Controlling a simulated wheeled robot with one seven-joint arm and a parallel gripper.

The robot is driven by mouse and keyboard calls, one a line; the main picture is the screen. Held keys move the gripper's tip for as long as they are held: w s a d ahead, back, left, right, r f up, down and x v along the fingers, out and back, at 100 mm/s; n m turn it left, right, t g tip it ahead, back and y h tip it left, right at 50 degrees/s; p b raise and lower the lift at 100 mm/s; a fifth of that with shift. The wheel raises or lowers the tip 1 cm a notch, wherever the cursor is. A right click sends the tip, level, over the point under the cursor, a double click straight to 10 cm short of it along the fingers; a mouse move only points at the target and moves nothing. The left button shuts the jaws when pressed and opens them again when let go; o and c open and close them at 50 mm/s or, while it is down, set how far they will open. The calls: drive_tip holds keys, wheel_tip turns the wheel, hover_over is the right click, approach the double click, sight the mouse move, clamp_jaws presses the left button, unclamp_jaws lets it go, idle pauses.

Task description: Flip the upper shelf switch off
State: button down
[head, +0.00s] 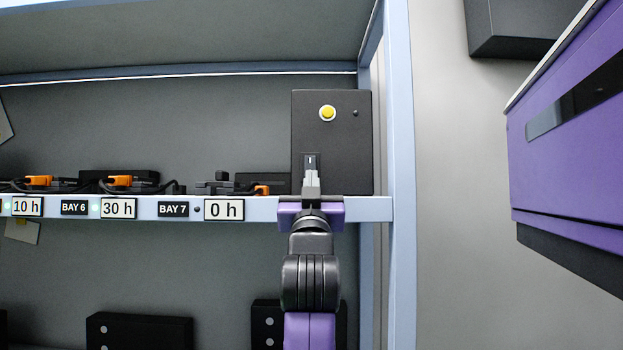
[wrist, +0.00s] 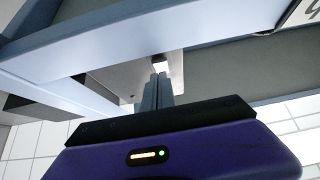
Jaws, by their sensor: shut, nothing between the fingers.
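The upper shelf switch (head: 311,162) is a small dark rocker with a white mark, low on a dark box (head: 345,145) at the right end of the shelf. The box also carries a yellow button (head: 327,113). My gripper (head: 311,176) is shut and empty, its fingertips at the lower part of the switch in the head view. I cannot tell whether they touch it. In the wrist view the closed fingers (wrist: 160,80) point up past the shelf edge toward the box, and the switch is not clearly visible there.
The pale blue shelf rail (head: 365,209) runs just below the box, with a shelf post (head: 400,150) to the right. Orange plugs (head: 120,181) and cables lie left on the shelf. A purple cabinet (head: 570,140) stands at right. Dark boxes (head: 140,330) sit below.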

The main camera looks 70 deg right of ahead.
drive_tip(key=shift+w+d+f, duration=0.15)
drive_tip(key=shift+w+d, duration=0.15)
drive_tip(key=shift+d, duration=0.5)
drive_tip(key=shift+w+d+f+b, duration=0.25)
drive_tip(key=shift+d+f+b, duration=0.25)
drive_tip(key=shift+d, duration=0.2)
drive_tip(key=shift+a+r, duration=0.15)
drive_tip(key=shift+r, duration=0.1)
drive_tip(key=shift+f, duration=0.1)
